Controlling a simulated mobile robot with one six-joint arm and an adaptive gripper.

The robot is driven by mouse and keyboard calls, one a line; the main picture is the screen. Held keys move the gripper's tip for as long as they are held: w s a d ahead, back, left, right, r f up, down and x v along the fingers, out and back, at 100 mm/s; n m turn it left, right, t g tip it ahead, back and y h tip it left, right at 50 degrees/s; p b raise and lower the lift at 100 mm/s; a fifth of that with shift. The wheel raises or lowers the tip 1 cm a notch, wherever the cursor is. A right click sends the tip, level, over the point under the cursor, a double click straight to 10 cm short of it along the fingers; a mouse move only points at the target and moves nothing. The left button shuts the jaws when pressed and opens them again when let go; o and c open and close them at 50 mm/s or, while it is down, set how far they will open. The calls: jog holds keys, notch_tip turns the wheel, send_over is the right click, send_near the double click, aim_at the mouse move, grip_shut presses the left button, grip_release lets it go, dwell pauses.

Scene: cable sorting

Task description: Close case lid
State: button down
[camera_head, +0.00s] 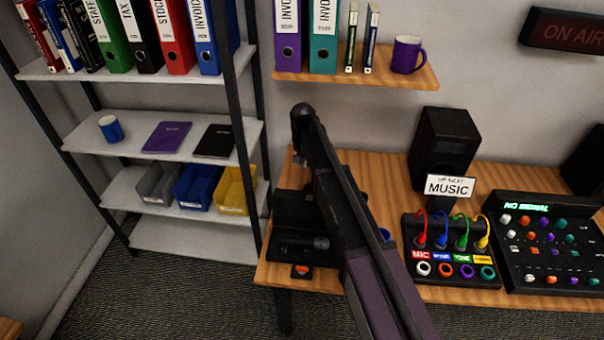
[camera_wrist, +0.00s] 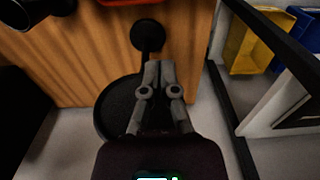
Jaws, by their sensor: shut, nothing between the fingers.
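The black case (camera_head: 287,262) sits at the left end of the wooden desk. Its lid (camera_head: 293,208) appears raised at the back, standing up from the base. A dark microphone (camera_head: 320,243) lies in the case, and an orange latch (camera_head: 301,271) shows at its front. My arm crosses in front of the right part of the case and hides it. I cannot make out the case clearly in the wrist view.
A black speaker (camera_head: 443,145), a cable panel (camera_head: 455,275) and a mixer (camera_head: 550,250) stand to the right on the desk. A shelf rack with bins (camera_head: 197,187) stands close on the left. A wall shelf (camera_head: 350,78) hangs above.

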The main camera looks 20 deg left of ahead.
jog(key=f+b, duration=0.3)
jog(key=s+f+b, duration=0.1)
jog(key=f+b, duration=0.1)
jog(key=f, duration=0.1)
jog(key=s+f+b, duration=0.1)
jog(key=f+b, duration=0.1)
jog(key=b, duration=0.1)
jog(key=shift+s+d+f+b, duration=0.15)
jog(key=shift+d+f+b, duration=0.15)
jog(key=shift+f, duration=0.1)
jog(key=shift+s+d+r, duration=0.15)
jog(key=shift+s, duration=0.45)
dwell(0.4)
